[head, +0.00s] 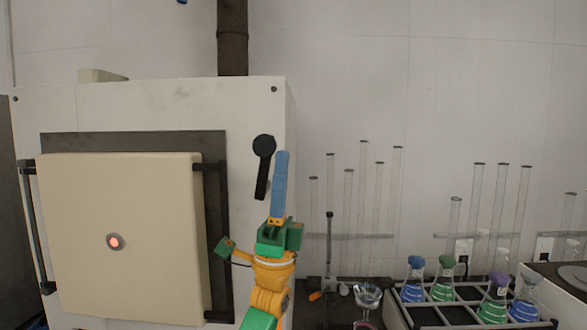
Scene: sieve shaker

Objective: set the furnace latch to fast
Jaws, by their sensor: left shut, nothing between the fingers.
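The furnace (180,105) is a large pale box at the left with a cream door (110,225) that looks closed. Its latch (263,165) is a black lever on the front face, right of the door. The latch has a round hub at the top, and its arm hangs down, tilted slightly left. My left gripper (281,155) has blue fingers pointing up, shut and empty. It stands just right of the latch in the picture; I cannot tell whether it touches the lever. No readable marks show around the latch. My right gripper is not in view.
A rack (430,317) with several flasks of coloured liquid stands at the lower right. Several tall glass tubes (363,190) stand behind it against the wall. A small glass bowl (367,296) is near my arm. A black bar handle (34,225) runs along the door's left side.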

